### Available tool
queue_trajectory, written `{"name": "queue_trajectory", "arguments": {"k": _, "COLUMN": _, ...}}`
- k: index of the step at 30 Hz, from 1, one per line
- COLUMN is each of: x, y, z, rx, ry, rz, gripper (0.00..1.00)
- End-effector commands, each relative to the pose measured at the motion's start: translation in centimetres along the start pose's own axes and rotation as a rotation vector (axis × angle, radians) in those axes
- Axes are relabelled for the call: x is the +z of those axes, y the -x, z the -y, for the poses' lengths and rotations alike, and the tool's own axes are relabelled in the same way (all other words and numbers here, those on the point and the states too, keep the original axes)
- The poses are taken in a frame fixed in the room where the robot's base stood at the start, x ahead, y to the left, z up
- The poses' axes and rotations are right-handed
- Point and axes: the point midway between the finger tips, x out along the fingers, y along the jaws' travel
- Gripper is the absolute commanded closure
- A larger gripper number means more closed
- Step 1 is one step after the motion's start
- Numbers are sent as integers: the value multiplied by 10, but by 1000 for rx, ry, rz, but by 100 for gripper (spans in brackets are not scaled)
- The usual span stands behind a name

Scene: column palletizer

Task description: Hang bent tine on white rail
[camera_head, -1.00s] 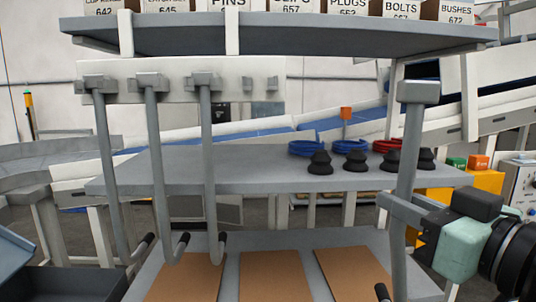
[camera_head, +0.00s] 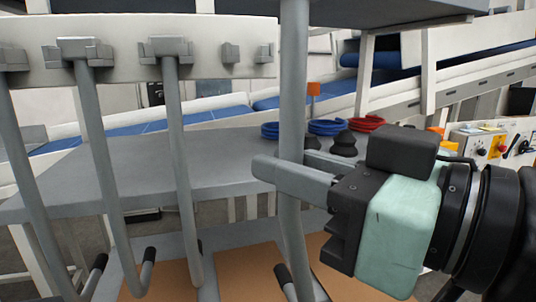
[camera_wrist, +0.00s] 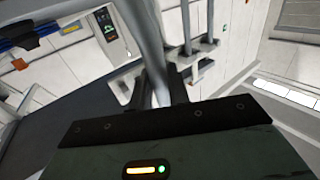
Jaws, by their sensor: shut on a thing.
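The white rail (camera_head: 205,72) runs across the upper left of the head view. Three grey bent tines (camera_head: 182,170) hang from its brackets, their black-tipped hooks low down. Two empty brackets, one (camera_head: 230,53) and another (camera_head: 264,53), show at the rail's right end. My gripper (camera_head: 290,177) is shut on another grey bent tine (camera_head: 292,100), held roughly upright just right of the rail's end. Its top is out of the head view; its black tip (camera_head: 284,278) points up at the bottom. In the wrist view the held tine (camera_wrist: 144,35) rises from between the fingers.
A grey shelf (camera_head: 130,165) lies behind the tines, with blue and red coils (camera_head: 366,124) and black cone-shaped parts (camera_head: 344,144) on it. An upper shelf (camera_head: 390,12) overhangs the held tine. Brown panels (camera_head: 245,268) lie below. A conveyor (camera_head: 470,80) slopes behind.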

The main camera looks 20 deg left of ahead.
Motion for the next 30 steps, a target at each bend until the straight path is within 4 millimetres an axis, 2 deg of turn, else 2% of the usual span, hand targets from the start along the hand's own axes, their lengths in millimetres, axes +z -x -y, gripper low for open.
{"name": "queue_trajectory", "arguments": {"k": 30, "x": 0, "y": -31, "z": -20, "rx": 1, "ry": 0, "rz": -4, "gripper": 100}}
